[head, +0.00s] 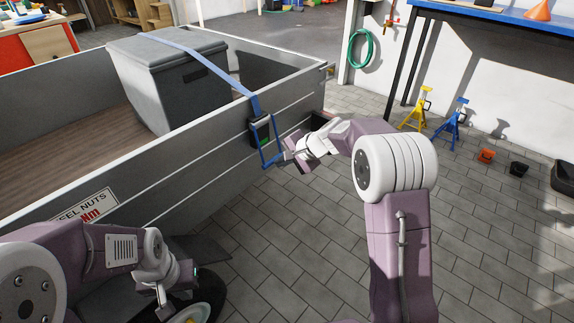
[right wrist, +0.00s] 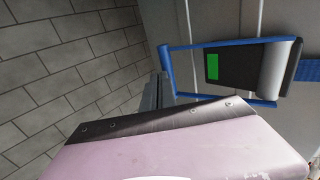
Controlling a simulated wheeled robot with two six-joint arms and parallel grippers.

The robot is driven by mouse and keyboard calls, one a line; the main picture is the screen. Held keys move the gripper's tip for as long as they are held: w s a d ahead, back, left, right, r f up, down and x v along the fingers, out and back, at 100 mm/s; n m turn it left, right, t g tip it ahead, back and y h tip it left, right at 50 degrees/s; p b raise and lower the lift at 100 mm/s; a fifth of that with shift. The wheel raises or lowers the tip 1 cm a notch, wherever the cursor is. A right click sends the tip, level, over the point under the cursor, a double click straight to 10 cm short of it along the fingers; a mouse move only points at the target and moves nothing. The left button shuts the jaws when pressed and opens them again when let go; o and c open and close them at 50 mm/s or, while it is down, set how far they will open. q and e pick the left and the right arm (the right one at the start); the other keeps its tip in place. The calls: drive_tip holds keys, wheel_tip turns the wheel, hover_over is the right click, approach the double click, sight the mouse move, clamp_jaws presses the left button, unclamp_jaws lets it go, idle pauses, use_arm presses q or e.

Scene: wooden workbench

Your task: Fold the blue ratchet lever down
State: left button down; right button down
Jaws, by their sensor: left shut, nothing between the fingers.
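The blue ratchet lever (head: 264,155) is a U-shaped frame hanging from the dark ratchet body (head: 260,130), on the outer side of the trailer wall. In the right wrist view the lever (right wrist: 215,43) shows two blue rails and a cross bar, around a dark body with a green patch (right wrist: 212,66). My right gripper (head: 284,158) is at the lever's free end. Its grey fingertips (right wrist: 158,92) are close by the cross bar; contact and jaw opening are unclear. My left gripper (head: 162,304) is shut and empty, low at the lower left, away from the ratchet.
A blue strap (head: 205,62) runs from the ratchet over a grey lidded box (head: 165,75) in the trailer (head: 190,150). A wheel (head: 208,300) is below my left gripper. Yellow (head: 418,108) and blue (head: 452,122) stands are at the right. The tiled floor right of the trailer is mostly clear.

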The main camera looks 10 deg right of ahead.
use_arm(q)
drive_tip(key=shift+w+a+f, duration=0.1)
drive_tip(key=shift+w+a, duration=0.1)
drive_tip(key=shift+w, duration=0.05)
use_arm(e)
drive_tip(key=shift+x, duration=1.2)
drive_tip(key=shift+w+a+r, duration=0.15)
drive_tip(key=shift+w+a, duration=0.05)
